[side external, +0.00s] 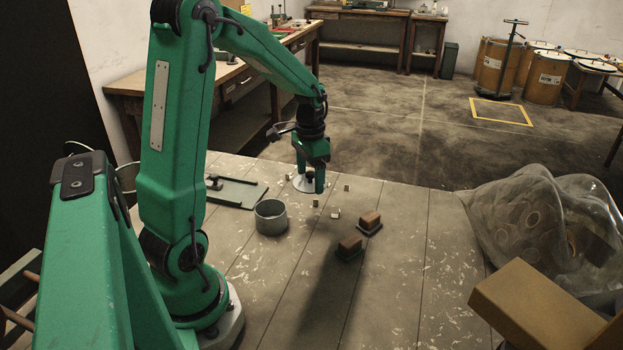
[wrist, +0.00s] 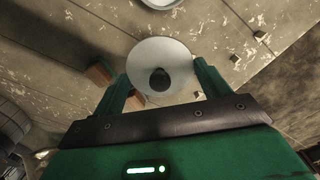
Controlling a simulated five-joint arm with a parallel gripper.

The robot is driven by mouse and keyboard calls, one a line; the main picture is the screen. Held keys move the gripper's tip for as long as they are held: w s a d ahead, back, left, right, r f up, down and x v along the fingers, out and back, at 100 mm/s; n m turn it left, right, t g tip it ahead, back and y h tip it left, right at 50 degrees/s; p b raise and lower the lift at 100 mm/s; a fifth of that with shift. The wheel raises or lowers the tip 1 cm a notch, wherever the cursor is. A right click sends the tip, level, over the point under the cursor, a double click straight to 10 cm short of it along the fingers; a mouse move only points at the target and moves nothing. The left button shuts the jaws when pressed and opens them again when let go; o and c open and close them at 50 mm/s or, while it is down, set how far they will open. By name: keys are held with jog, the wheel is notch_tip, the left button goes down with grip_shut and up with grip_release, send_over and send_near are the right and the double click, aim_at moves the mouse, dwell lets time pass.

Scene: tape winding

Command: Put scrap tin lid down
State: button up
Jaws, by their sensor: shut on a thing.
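The scrap tin lid is a pale round disc (side external: 303,183) with a dark knob, between my gripper's fingers in the side view. In the wrist view the lid (wrist: 160,53) faces the camera, with its black knob toward me. My gripper (side external: 313,189) points down and is shut on the lid; its fingertips (wrist: 164,70) show at either side of the disc. I cannot tell whether the lid touches the bench. An open grey round tin (side external: 271,218) stands on the bench, left of and nearer the camera than the gripper.
Two brown blocks on dark bases (side external: 371,220) (side external: 350,246) stand right of the tin. Several small pale pieces (side external: 336,215) lie around the gripper. A green flat tray (side external: 235,192) lies left. A clear plastic bag (side external: 535,225) fills the right side. The bench between blocks and bag is clear.

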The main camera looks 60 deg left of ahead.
send_over(284, 200)
notch_tip(284, 200, down, 7)
jog(key=shift+f, duration=2)
jog(key=shift+f, duration=0.15)
jog(key=o, duration=1)
jog(key=shift+c, duration=0.2)
notch_tip(284, 200, up, 12)
jog(key=shift+r, duration=0.2)
